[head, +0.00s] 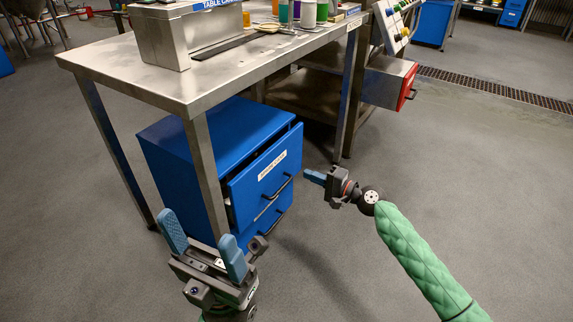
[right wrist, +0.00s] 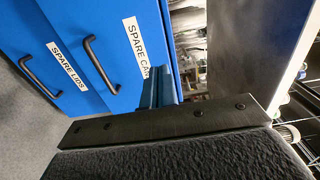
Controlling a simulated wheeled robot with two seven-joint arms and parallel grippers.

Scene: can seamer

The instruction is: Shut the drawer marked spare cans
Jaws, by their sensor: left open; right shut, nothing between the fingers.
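The blue spare cans drawer (head: 264,175) is the upper drawer of a blue cabinet (head: 185,148) under the steel table. It stands partly out, with a gap behind its front. Its white label and dark bar handle (right wrist: 98,62) show in the right wrist view, where my fingers cover the label's end. My right gripper (head: 308,176) is shut and empty, its tips close to the right end of the drawer front; whether they touch it I cannot tell. My left gripper (head: 204,242) is open and empty, in front of the cabinet's lower left, near a table leg.
The spare lids drawer (right wrist: 45,50) lies below the spare cans drawer. The steel table (head: 200,85) stands over the cabinet, with a front leg (head: 205,170) close to its front. A red-fronted drawer (head: 407,87) sticks out at the right.

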